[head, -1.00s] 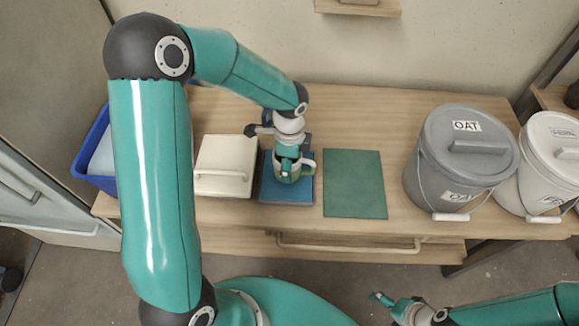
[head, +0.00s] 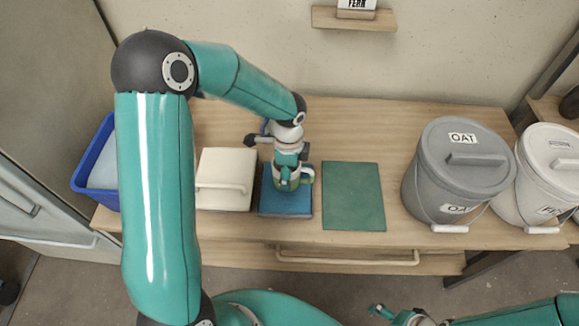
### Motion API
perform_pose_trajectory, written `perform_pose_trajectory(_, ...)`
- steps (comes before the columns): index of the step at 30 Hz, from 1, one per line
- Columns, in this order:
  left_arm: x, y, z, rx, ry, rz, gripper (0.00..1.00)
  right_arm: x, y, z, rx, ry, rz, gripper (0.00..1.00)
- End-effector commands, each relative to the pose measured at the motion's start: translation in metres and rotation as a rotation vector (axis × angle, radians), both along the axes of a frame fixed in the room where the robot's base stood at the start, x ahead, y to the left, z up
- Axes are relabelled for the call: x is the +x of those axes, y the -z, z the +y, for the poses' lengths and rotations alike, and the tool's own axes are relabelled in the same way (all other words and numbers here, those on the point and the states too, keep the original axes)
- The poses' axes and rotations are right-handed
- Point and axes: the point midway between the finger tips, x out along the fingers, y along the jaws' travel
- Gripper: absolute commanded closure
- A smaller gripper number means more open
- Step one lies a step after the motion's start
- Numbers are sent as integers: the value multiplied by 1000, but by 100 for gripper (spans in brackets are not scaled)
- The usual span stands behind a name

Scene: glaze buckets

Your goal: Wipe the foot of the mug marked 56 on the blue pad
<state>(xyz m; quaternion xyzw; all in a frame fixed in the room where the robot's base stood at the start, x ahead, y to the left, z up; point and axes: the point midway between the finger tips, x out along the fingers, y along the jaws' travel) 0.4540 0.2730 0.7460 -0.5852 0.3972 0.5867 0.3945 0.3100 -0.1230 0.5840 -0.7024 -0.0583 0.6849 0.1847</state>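A mug (head: 306,179) with pale and green parts and its handle at the right is over the far part of the blue pad (head: 285,208). No number on it can be read. My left gripper (head: 288,182) comes down on the mug from above and appears shut on its wall; the fingers and arm hide much of the mug. I cannot tell whether the mug's foot touches the pad. My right gripper (head: 378,311) is low in front of the table, away from the objects; its fingers are too small to judge.
A green mat (head: 353,196) lies bare right of the pad. A cream lidded box (head: 224,182) stands left of it. A grey OAT bucket (head: 455,178) and a white bucket (head: 545,175) stand at the right. A blue bin (head: 92,185) is at the far left.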

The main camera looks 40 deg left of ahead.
Motion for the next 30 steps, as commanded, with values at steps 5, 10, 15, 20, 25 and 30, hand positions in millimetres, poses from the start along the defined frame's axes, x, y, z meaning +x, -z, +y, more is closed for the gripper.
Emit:
perform_pose_trajectory(5, -12, 1, -8, 0, 2, -3, 94, 0, 7, 0, 0, 0, 0, 15)
perform_pose_trajectory(10, -24, 1, -15, 0, 2, -3, 94, 0, 13, 0, 0, 0, 0, 15)
perform_pose_trajectory(15, -34, 0, -21, 0, 2, -2, 94, 0, 16, 0, 0, 0, 0, 15)
perform_pose_trajectory(20, -37, -1, -23, 0, 0, -3, 94, 0, 17, 0, 0, 0, 0, 15)
perform_pose_trajectory(25, -37, -1, -23, 0, 0, -2, 94, 0, 17, 0, 0, 0, 0, 15)
perform_pose_trajectory(30, -37, -4, -23, 0, 0, -3, 94, 0, 14, 0, 0, 0, 0, 15)
